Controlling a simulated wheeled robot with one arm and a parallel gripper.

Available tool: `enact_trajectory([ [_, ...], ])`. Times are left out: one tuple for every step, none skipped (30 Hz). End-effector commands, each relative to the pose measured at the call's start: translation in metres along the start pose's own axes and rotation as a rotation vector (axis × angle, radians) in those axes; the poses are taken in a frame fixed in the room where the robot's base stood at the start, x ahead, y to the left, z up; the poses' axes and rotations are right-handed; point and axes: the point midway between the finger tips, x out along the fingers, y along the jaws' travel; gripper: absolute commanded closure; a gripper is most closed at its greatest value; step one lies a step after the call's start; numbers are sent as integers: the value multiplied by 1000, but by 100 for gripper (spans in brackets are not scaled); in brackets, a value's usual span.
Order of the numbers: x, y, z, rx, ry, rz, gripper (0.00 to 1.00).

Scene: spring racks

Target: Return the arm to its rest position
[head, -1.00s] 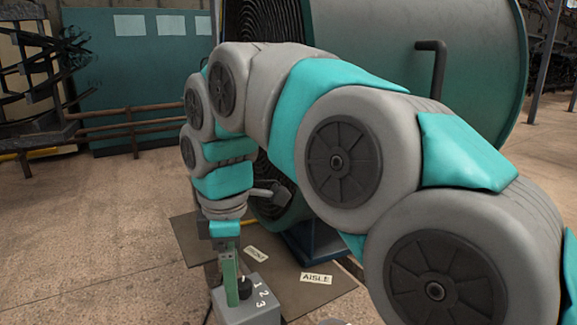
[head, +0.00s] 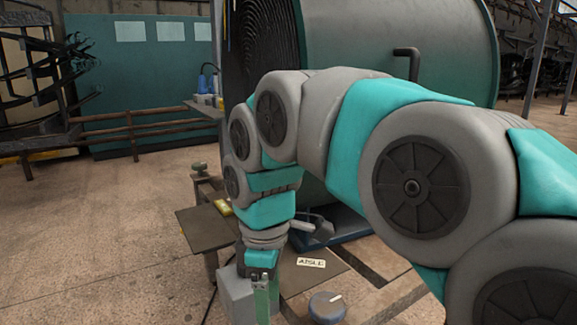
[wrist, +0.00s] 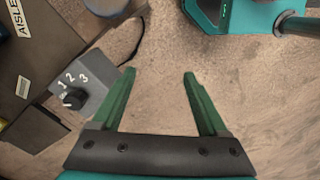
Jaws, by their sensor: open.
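My arm, grey and teal, reaches from the right side of the head view and bends down at the middle. My gripper (head: 262,300) hangs at its end, pointing down, with its lower part cut off by the frame edge. In the wrist view my gripper (wrist: 163,75) has two green fingers spread apart with only bare floor between them. It is empty. A grey box (wrist: 92,92) with a black knob and the digits 1, 2, 3 is left of the fingers, apart from them. In the head view the box (head: 236,300) is partly behind my gripper.
A large teal drum (head: 400,45) stands behind my arm. A dark bench plate (head: 210,230) and an AISLE label (head: 311,262) lie near the box. A round dial (head: 327,307) is right of my gripper. Brown railings (head: 130,130) stand behind; floor at left is clear.

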Motion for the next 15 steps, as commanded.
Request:
enact_trajectory([
  [5,-2,12,50,-4,-5,23],
  [8,-4,18,81,-5,-6,23],
  [12,-7,28,130,-6,-8,23],
  [16,-10,36,170,-10,-13,23],
  [20,-13,44,215,-14,-18,23],
  [27,-18,56,281,-19,-22,23],
  [33,-22,67,336,-23,-26,23],
  [38,-27,77,396,-26,-29,23],
  [47,-35,92,482,-31,-34,23],
  [55,-42,102,547,-38,-43,23],
  [61,-48,112,611,-41,-47,23],
  [70,-58,126,699,-46,-53,23],
  [77,-64,135,765,-50,-57,23],
  [85,-73,144,830,-56,-64,23],
  [94,-84,155,917,-62,-72,23],
])
